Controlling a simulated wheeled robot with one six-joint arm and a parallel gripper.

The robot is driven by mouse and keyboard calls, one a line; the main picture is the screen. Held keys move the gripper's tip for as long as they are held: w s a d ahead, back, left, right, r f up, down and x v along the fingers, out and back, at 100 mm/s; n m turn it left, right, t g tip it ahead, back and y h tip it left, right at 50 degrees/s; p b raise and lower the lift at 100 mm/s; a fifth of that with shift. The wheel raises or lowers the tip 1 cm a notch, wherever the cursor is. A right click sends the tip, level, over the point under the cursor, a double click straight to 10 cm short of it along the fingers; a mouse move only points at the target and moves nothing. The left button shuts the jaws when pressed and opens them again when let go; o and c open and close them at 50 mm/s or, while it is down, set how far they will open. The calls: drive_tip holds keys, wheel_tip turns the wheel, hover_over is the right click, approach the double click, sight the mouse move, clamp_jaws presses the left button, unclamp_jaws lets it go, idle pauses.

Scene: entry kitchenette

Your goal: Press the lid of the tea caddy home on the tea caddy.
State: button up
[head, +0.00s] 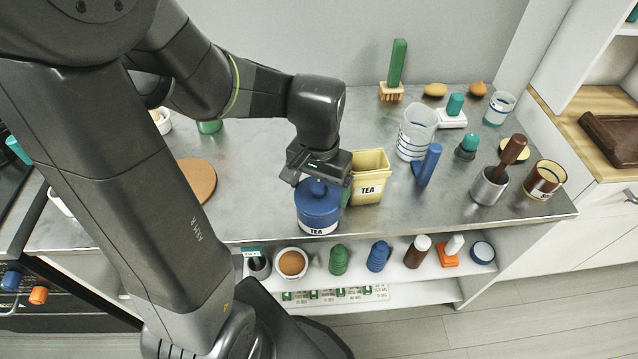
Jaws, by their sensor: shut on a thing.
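A round blue tea caddy (318,222) with a white TEA label stands near the front edge of the counter. Its blue lid (316,192) is at the caddy's mouth, below my gripper (319,179). My gripper points down and is shut on the lid. The jaws partly cover the lid, and I cannot tell whether it is fully seated or slightly raised. A yellow square tin (368,190), also labelled TEA and open at the top, stands close on the right.
A cork-coloured disc (196,180) lies left. Several small items sit on the shelf below. The counter between disc and caddy is clear.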

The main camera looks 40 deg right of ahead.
drive_tip(key=shift+f, duration=0.3)
drive_tip(key=o, duration=0.7)
drive_tip(key=shift+r, duration=0.1)
drive_tip(key=shift+o, duration=0.2)
wheel_tip(320, 180, up, 14)
drive_tip(key=shift+f, duration=0.2)
wheel_tip(320, 180, down, 13)
drive_tip(key=shift+f, duration=0.15)
drive_tip(key=shift+r, duration=0.25)
drive_tip(key=shift+p, duration=0.3)
